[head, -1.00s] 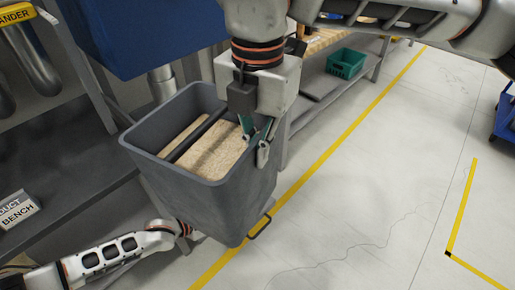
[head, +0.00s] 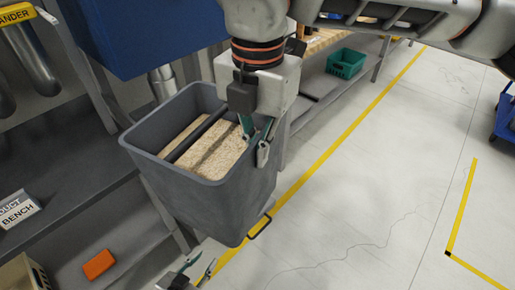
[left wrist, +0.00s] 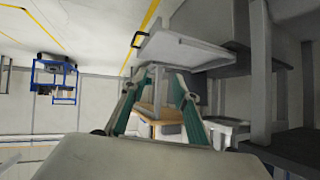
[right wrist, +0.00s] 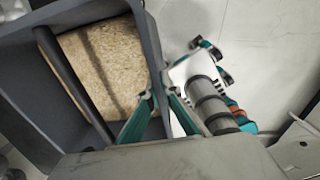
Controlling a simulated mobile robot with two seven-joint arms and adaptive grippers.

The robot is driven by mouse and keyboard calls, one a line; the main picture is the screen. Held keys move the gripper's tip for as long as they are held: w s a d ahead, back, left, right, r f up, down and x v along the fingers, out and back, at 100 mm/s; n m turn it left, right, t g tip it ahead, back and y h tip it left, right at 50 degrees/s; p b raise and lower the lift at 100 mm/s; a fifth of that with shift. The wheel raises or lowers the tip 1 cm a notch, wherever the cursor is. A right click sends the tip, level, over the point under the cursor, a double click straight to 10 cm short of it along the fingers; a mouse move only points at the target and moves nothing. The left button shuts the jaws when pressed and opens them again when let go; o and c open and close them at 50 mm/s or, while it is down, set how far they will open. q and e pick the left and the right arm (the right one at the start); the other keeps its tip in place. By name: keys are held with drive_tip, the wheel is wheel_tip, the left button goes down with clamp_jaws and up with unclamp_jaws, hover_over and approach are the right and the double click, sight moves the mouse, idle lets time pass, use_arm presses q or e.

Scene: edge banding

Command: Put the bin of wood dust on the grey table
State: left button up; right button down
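The grey bin (head: 215,212) holds tan wood dust (head: 215,150) split by a dark bar. It is in the middle left of the head view, upright, beside the bench and apparently off the floor. My right gripper (head: 256,148) is shut on its right rim; in the right wrist view its fingers (right wrist: 160,108) straddle the bin wall (right wrist: 150,55). My left gripper (head: 195,275) is open and empty, low below the bin; its fingers (left wrist: 160,85) stand apart under the bin's pale underside (left wrist: 185,50). A dark grey table (head: 70,190) with a bench sign is at left.
A blue machine body (head: 145,35) hangs over the table's back. An orange block (head: 98,264) lies on the lower shelf. A green crate (head: 346,63) sits on a far shelf.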

drive_tip(key=shift+w+d+n, duration=0.3)
drive_tip(key=shift+w+n, duration=0.05)
drive_tip(key=shift+n, duration=0.15)
drive_tip(key=w+d+f+m, duration=0.1)
drive_tip(key=d+f+m, duration=0.3)
drive_tip(key=d+m, duration=0.5)
drive_tip(key=w+d+f+m, duration=0.2)
drive_tip(key=d+f+m, duration=0.3)
drive_tip(key=d+m, duration=0.3)
drive_tip(key=w+d+f+m, duration=0.2)
drive_tip(key=d+f+m, duration=0.3)
drive_tip(key=d+m, duration=0.4)
drive_tip(key=shift+w+d+m, duration=0.25)
drive_tip(key=shift+d+m, duration=0.1)
drive_tip(key=shift+m, duration=2.75)
drive_tip(key=shift+f, duration=0.1)
